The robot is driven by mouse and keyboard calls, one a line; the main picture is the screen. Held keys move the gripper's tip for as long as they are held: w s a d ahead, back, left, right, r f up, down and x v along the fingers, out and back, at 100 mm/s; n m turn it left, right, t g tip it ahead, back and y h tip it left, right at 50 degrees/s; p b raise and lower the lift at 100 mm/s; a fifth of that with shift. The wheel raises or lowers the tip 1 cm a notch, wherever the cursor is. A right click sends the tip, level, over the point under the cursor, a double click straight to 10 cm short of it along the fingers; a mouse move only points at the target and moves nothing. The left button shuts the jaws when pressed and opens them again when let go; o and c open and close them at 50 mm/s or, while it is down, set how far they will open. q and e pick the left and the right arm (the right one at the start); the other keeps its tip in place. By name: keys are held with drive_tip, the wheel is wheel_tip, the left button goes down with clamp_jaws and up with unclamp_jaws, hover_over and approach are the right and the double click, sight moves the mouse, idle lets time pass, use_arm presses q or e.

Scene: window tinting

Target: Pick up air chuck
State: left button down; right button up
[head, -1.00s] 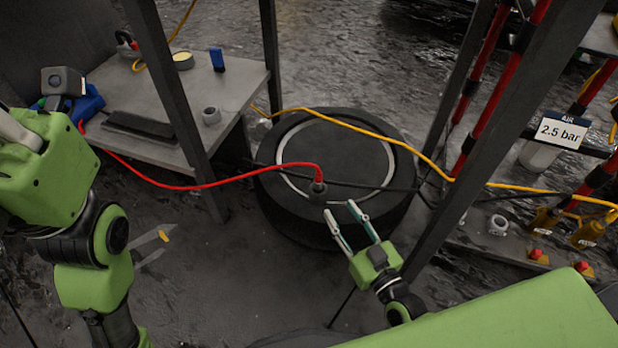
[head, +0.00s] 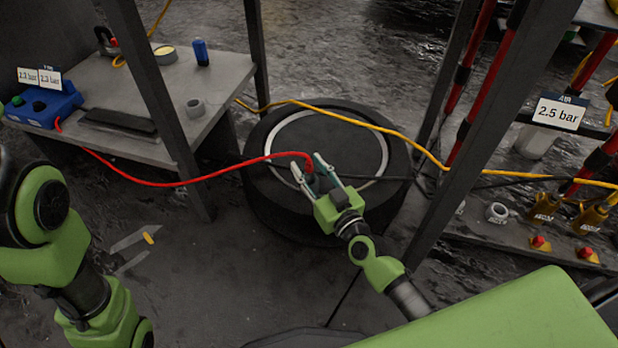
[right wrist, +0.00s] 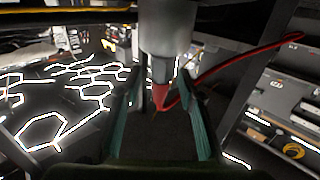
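The air chuck (head: 309,166) is a small red-and-dark fitting at the end of the red hose (head: 200,180), at the near part of the tyre's (head: 330,150) top. My right gripper (head: 308,172) is open, with its two fingers on either side of the chuck. In the right wrist view, a red fitting (right wrist: 161,92) below a grey cylinder (right wrist: 168,35) shows between the parted fingers; a gap shows on each side. My left arm is at the left edge of the head view, its gripper out of the picture.
A yellow hose (head: 400,145) crosses the tyre's far side. Dark frame posts (head: 160,100) stand left and right of it. A bench (head: 228,80) at left holds a blue inflator (head: 42,108). A rack with a "2.5 bar" sign (head: 560,112) is at right.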

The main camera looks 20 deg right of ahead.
clamp_jaws()
drive_tip(key=shift+r, duration=0.15)
